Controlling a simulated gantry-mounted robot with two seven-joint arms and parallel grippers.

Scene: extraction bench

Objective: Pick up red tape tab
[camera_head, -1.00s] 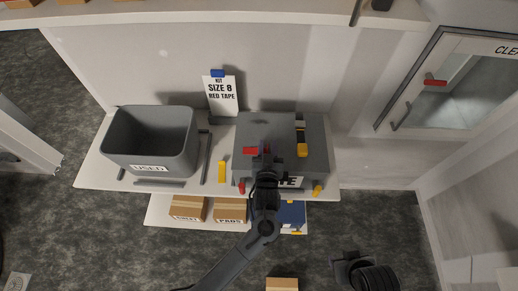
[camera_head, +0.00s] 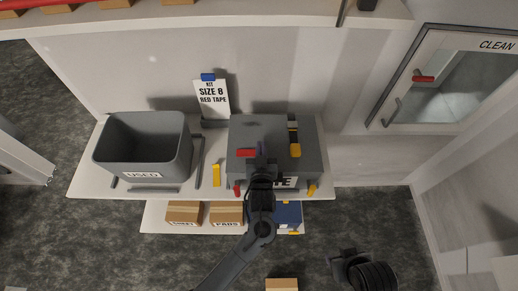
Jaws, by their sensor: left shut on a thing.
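The red tape tab (camera_head: 245,153) lies at the front left of the top of a grey box (camera_head: 262,128) on the bench. My left gripper (camera_head: 260,152) reaches over the front of this box from below. It is shut on the red tab, at the tab's right end. My gripper hides part of the box front and its label. A card reading "KIT SIZE 8 RED TAPE" (camera_head: 212,98) stands behind the box, to its left.
An open grey bin marked USED (camera_head: 142,175) stands left on the bench. A yellow piece (camera_head: 216,175) lies between bin and box. A yellow-and-black piece (camera_head: 294,142) is on the box's right side. Cartons (camera_head: 184,212) sit on the lower shelf. A CLEAN window (camera_head: 440,85) is at right.

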